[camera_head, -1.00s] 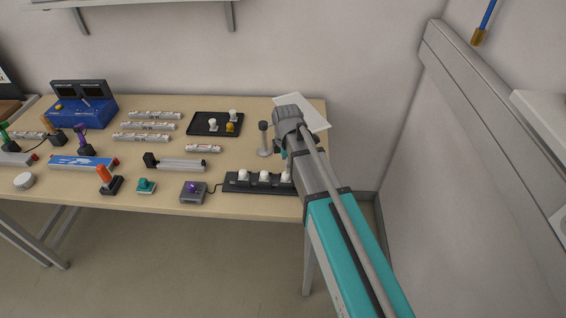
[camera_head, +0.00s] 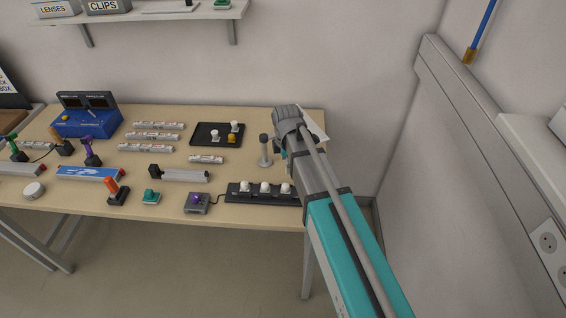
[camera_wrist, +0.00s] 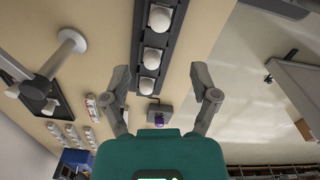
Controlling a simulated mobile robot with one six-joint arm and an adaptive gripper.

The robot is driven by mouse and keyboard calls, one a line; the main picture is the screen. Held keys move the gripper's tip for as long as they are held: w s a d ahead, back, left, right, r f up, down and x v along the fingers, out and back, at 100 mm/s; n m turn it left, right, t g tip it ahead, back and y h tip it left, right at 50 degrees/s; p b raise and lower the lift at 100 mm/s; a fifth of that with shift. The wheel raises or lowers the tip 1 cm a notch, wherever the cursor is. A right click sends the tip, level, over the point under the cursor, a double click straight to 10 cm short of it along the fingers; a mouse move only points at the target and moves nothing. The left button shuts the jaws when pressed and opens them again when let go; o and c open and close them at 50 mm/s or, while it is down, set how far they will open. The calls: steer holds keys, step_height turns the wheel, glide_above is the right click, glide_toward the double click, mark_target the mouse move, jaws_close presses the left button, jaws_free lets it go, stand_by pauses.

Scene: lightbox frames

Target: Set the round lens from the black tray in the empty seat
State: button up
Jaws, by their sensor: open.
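The black tray (camera_head: 203,135) lies at the back of the table in the head view. It holds two white pieces with rounded tops (camera_head: 215,134) and an amber piece (camera_head: 232,139); which one is the round lens I cannot tell. A black strip (camera_head: 255,200) near the front edge carries white domes (camera_head: 265,187); its right end is hidden by my arm. No empty seat shows clearly. In the wrist view my gripper (camera_wrist: 160,78) is open and empty, its fingers either side of the strip's end (camera_wrist: 153,45). The fingers are mostly hidden in the head view.
A grey post on a round base (camera_head: 265,152) stands between tray and arm. A grey box with a purple knob (camera_head: 197,203) is left of the strip. Labelled tubes (camera_head: 152,137) lie left of the tray. A wall panel (camera_head: 470,150) rises at the right.

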stand_by(0.7)
steer(key=s+d+m, duration=1.3)
steer(key=d+m, duration=0.5)
steer(key=m, duration=0.2)
steer(key=shift+s+d+m, duration=0.2)
steer(key=shift+m, duration=0.1)
